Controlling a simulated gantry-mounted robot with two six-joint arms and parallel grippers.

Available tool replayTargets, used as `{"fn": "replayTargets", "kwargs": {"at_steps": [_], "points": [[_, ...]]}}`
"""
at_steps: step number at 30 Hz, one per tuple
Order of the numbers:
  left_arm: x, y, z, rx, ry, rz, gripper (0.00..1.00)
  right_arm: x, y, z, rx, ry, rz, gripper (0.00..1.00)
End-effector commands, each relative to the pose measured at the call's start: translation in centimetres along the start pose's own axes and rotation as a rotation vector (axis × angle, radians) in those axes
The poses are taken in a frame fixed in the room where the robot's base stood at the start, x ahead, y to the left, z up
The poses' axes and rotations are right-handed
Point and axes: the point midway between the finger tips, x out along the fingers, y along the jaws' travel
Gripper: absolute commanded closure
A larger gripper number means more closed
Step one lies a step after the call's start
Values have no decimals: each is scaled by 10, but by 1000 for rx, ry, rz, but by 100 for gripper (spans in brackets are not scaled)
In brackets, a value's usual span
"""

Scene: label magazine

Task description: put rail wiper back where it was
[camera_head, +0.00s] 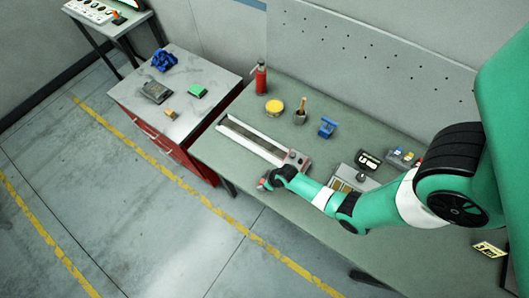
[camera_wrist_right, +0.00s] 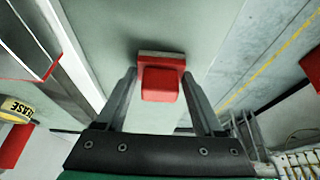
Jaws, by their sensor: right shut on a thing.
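The rail wiper (camera_wrist_right: 160,82) is a red block with a pale grey strip along its far edge. My right gripper (camera_wrist_right: 160,78) is shut on it, one finger on each side. In the head view my right gripper (camera_head: 270,181) is at the front edge of the green bench, in front of the rail's near end, with a bit of the wiper's red (camera_head: 262,184) showing at its tip. The long pale rail (camera_head: 250,141) lies on the bench; it also shows at the left of the wrist view (camera_wrist_right: 72,50). My left gripper is in neither view.
A yellow tin (camera_head: 274,106), a pot with a brush (camera_head: 300,117), a blue tool (camera_head: 327,127) and a red bottle (camera_head: 260,78) stand behind the rail. A fixture (camera_head: 355,177) is to the right. A red cabinet (camera_head: 165,140) stands left. Bare bench lies left of the rail.

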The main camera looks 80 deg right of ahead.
Motion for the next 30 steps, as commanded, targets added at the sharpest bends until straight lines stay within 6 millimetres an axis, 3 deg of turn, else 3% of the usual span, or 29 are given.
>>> {"fn": "replayTargets", "kwargs": {"at_steps": [1, 2, 7, 18, 27, 30], "points": [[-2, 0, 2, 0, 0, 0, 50, 3, 0, 1, 0, 0, 0, 83], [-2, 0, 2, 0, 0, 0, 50, 3, 0, 1, 0, 0, 0, 29], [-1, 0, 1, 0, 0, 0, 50, 2, 0, 1, 0, 0, 0, 1], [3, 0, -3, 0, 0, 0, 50, -6, 0, -1, 0, 0, 0, 1], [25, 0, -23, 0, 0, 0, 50, -66, 0, -3, 0, 0, 0, 1], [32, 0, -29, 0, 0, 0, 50, -75, 0, -2, 0, -1, 0, 1]]}}
